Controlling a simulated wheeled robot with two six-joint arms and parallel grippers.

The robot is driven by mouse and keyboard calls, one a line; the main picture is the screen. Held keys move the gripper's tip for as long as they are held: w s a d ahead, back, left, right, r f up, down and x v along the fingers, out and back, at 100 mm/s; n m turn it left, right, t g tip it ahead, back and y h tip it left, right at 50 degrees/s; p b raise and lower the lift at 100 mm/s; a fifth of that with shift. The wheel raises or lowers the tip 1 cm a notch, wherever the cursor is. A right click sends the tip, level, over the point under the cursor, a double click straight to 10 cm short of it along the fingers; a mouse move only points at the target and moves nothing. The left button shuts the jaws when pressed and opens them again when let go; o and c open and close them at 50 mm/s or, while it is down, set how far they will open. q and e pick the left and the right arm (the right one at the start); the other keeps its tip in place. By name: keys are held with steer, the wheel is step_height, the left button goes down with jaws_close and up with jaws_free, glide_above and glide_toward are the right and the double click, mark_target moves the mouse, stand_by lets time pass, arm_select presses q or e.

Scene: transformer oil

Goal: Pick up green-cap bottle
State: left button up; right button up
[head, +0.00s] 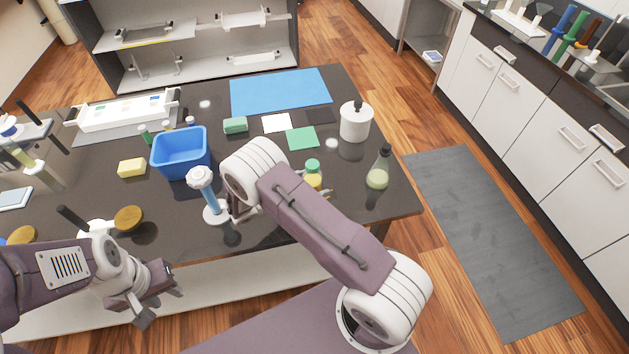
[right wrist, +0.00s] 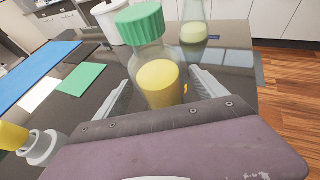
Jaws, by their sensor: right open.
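The green-cap bottle (head: 314,179) stands upright on the dark table, partly hidden behind my right forearm in the head view. In the right wrist view the bottle (right wrist: 158,78) is clear glass with a ribbed green cap and yellow liquid. My right gripper (right wrist: 162,98) is open, with one finger on each side of the bottle's body; I cannot tell whether either touches it. In the head view that gripper is mostly hidden by my arm. My left gripper (head: 162,306) is open and empty, low at the table's front edge, away from the bottle.
A flask of pale liquid (head: 378,172) stands right of the bottle, and a white container (head: 355,122) behind it. A blue-and-white stand (head: 207,198) and blue bin (head: 181,153) are to the left. Flat green (head: 302,138) and blue (head: 280,91) mats lie farther back.

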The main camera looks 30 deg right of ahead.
steer(key=p+x, duration=0.1)
steer(key=x, duration=0.1)
steer(key=shift+d, duration=0.35)
steer(key=shift+d+f, duration=0.1)
steer(key=shift+d, duration=0.1)
arm_select(q)
steer(key=shift+s+a+r, duration=0.15)
steer(key=shift+a+r, duration=0.05)
steer(key=shift+r, duration=0.2)
steer(key=shift+s+a+r, duration=0.1)
steer(key=shift+a+r, duration=0.1)
steer(key=shift+r, duration=0.2)
arm_select(e)
steer(key=shift+w+d+f, duration=0.1)
steer(key=shift+w+f, duration=0.05)
steer(key=shift+f, duration=0.05)
steer(key=shift+d, duration=0.1)
steer(key=shift+c, duration=0.5)
steer(key=c, duration=0.5)
arm_select(q)
steer(key=shift+d, duration=0.1)
arm_select(e)
jaws_close()
